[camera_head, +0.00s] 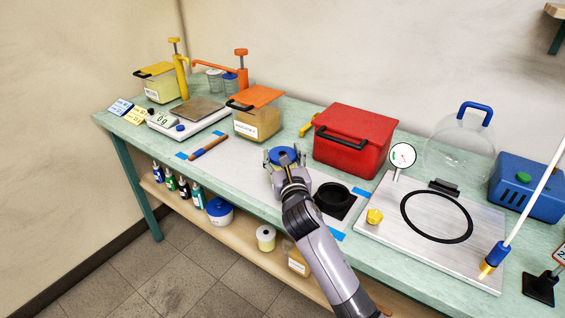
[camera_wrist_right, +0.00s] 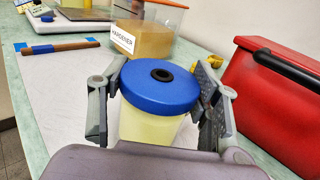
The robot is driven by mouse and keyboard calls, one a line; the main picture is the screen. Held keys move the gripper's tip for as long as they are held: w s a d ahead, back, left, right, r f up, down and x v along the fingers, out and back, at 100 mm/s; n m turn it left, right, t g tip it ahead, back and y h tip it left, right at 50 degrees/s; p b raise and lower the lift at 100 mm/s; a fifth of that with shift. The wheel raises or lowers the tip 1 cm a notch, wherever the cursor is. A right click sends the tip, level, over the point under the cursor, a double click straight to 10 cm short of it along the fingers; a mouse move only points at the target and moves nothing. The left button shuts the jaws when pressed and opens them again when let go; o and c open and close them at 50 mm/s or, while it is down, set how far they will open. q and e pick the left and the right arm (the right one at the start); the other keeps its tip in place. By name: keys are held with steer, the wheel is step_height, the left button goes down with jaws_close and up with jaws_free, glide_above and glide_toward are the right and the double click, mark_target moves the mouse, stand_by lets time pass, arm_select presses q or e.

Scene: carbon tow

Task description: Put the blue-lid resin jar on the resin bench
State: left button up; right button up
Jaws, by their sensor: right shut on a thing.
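The blue-lid resin jar (camera_head: 284,153) has pale yellow contents and a dark hole in its lid. It is upright over the white mat on the green-topped bench (camera_head: 118,125); I cannot tell whether its base touches the mat. My right gripper (camera_head: 284,160) is shut on the jar. In the right wrist view the jar (camera_wrist_right: 158,92) stands between the two fingers (camera_wrist_right: 160,100), one on each side, and its lower part is hidden by my gripper body. My left gripper is not in view.
A red box (camera_head: 352,138) stands close right of the jar, and a hardener tub (camera_head: 257,122) behind it. A black round cup (camera_head: 333,197) is just to the right. A wooden-handled tool (camera_head: 208,147) lies left. The mat between tool and jar is clear.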

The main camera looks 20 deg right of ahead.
steer(key=shift+f, duration=0.55)
steer(key=shift+f, duration=0.2)
steer(key=o, duration=1.4)
